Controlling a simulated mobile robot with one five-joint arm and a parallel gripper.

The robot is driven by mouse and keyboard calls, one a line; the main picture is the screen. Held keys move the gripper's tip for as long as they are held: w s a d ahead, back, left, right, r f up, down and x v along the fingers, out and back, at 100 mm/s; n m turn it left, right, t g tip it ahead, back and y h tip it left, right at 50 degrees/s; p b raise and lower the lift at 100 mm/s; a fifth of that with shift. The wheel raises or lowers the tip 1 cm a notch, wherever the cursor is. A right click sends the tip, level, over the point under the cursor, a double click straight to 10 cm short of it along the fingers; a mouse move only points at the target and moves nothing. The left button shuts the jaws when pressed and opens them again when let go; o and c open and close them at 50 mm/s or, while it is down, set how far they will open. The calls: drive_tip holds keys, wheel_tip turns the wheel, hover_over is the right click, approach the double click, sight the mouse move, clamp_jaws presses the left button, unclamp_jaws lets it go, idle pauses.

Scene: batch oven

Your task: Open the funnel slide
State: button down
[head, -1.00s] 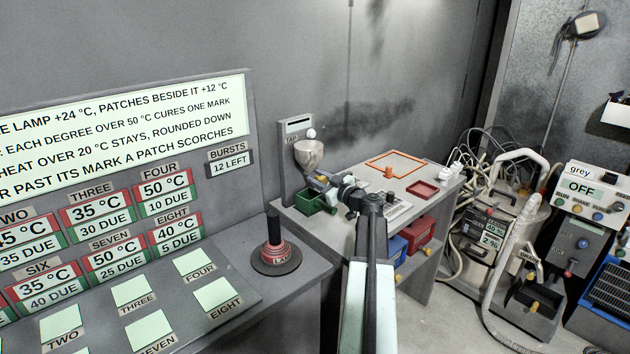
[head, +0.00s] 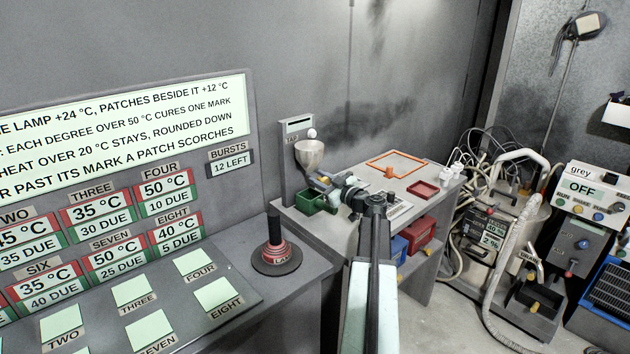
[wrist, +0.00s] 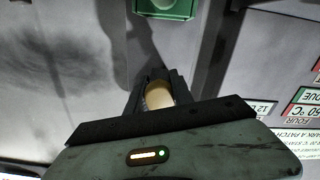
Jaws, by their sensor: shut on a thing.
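The funnel (head: 310,156) is a pale cup fixed to a grey upright panel marked TAP at the back left of the grey bench. A small yellowish knob (head: 323,180) sits just below it, at the slide. My gripper (head: 331,187) reaches in from the right under the funnel. In the wrist view my gripper (wrist: 157,88) is shut on the yellowish knob (wrist: 158,96), which lies between the two dark fingers. The slide itself is mostly hidden behind the gripper.
A green bin (head: 313,201) stands below the funnel and also shows in the wrist view (wrist: 165,16). An orange frame (head: 396,163) and a red tray (head: 423,190) lie on the bench. A black lamp handle (head: 275,240) stands at the left on the console.

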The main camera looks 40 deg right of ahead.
drive_tip(key=shift+s+a, duration=0.15)
drive_tip(key=shift+s, duration=1.1)
drive_tip(key=c, duration=1.1)
unclamp_jaws()
drive_tip(key=s, duration=0.7)
drive_tip(key=shift+s+a, duration=0.25)
drive_tip(key=shift+s, duration=0.05)
